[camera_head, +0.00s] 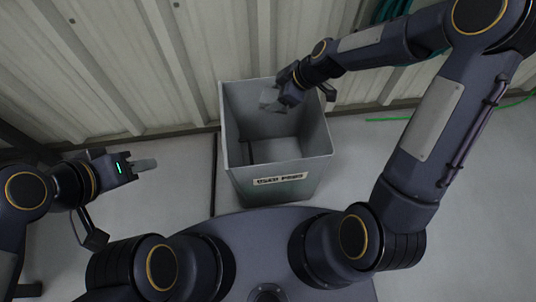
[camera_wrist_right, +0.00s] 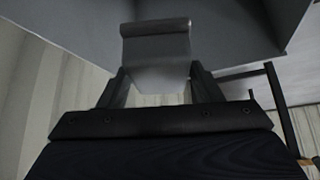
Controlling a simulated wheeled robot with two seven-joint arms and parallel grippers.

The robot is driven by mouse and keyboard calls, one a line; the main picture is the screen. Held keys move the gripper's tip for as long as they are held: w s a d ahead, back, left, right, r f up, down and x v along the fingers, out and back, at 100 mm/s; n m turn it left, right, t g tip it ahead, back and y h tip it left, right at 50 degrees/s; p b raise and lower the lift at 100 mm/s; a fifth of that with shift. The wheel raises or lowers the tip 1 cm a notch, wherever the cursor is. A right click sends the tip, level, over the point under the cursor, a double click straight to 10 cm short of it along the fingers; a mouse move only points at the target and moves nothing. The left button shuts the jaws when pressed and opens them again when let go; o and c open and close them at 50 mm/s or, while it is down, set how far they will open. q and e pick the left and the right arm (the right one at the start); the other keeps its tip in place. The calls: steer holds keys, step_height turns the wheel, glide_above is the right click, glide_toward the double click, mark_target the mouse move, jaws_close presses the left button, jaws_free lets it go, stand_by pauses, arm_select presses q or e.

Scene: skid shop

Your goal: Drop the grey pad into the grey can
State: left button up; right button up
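The grey can (camera_head: 276,175) is an open square bin with a label on its near side, standing on the floor against the wall. My right gripper (camera_head: 275,98) is over the can's opening, near its back right rim. In the right wrist view, the fingers of my right gripper (camera_wrist_right: 158,88) are on both sides of the grey pad (camera_wrist_right: 157,48), which has a rolled edge, and they are shut on it. The pad also shows small in the head view (camera_head: 270,101). My left gripper (camera_head: 144,165) is left of the can, away from it; its finger gap cannot be made out.
A corrugated wall (camera_head: 120,65) stands close behind the can. A green hose (camera_head: 392,12) hangs at the upper right, and a thin green line (camera_head: 390,119) lies on the floor to the right.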

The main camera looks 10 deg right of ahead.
steer(key=o, duration=0.4)
steer(key=p+v, duration=0.2)
steer(key=v, duration=0.5)
steer(key=shift+s+d+r, duration=0.1)
steer(key=shift+d+r, duration=0.1)
steer(key=shift+r, duration=0.1)
steer(key=s+d+r+m+t+h, duration=0.1)
steer(key=s+d+r+m, duration=0.15)
steer(key=s+r, duration=0.25)
steer(key=s+d+r+m+t, duration=0.1)
steer(key=s+d+r+m, duration=0.1)
steer(key=s+r+m, duration=0.25)
steer(key=s+d+r+m+t+h, duration=0.1)
steer(key=s+d+r+m+h, duration=0.1)
steer(key=s+m, duration=0.85)
steer(key=r+p, duration=0.9)
steer(key=s+r+n+p, duration=0.1)
steer(key=r+p, duration=0.8)
steer(key=p, duration=0.1)
steer(key=s+r+n+p, duration=0.1)
steer(key=r+p, duration=0.8)
steer(key=r, duration=0.1)
steer(key=shift+d+p, duration=0.15)
steer(key=shift+p, duration=0.15)
